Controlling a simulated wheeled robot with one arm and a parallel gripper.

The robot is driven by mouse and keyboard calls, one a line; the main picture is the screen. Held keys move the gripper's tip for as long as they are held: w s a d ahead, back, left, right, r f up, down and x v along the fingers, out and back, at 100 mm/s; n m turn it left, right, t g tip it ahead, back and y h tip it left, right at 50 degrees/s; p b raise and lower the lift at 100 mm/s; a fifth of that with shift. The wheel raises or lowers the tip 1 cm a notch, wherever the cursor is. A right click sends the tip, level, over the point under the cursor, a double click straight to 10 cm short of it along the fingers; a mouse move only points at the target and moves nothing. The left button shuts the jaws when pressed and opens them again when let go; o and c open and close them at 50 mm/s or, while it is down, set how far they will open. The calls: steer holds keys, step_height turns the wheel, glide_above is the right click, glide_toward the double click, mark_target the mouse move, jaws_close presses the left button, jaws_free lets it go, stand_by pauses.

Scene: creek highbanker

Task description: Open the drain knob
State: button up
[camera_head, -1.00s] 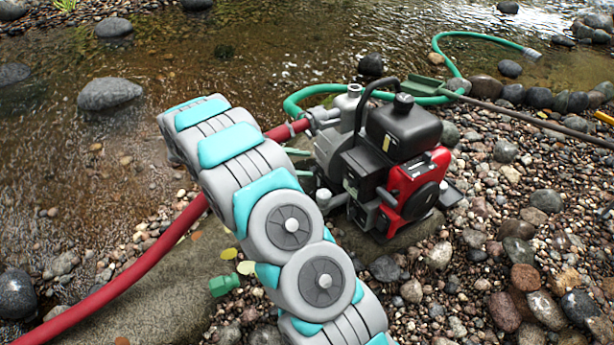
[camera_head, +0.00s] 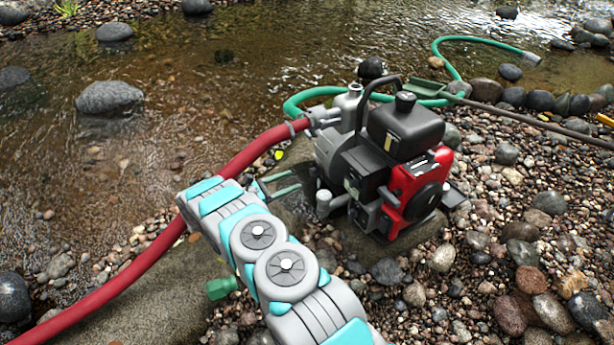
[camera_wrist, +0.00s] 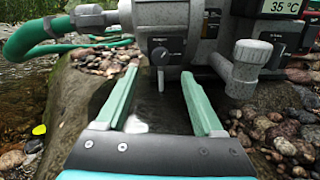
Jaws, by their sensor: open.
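The red and black pump (camera_head: 385,165) stands on a flat rock at the water's edge. In the wrist view, a small dark knob (camera_wrist: 160,55) with a small label sits on the pump's grey lower body. The label is too small to read surely, so I cannot tell for certain that this is the drain knob. My gripper (camera_wrist: 160,72) is open, its green fingers pointing at the pump. The dark knob shows between the fingertips, apparently beyond them, with nothing gripped. In the head view my gripper (camera_head: 290,182) is just left of the pump.
A grey capped fitting (camera_wrist: 248,65) sticks out right of the knob. A red hose (camera_head: 240,160) runs from the pump to the lower left, near my arm. A green hose (camera_head: 310,97) runs behind the pump. Stones (camera_head: 540,200) cover the ground at right.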

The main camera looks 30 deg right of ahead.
mark_target(311, 173)
steer(key=d, duration=0.7)
steer(key=shift+s+d, duration=0.25)
steer(key=shift+c, duration=0.2)
jaws_close()
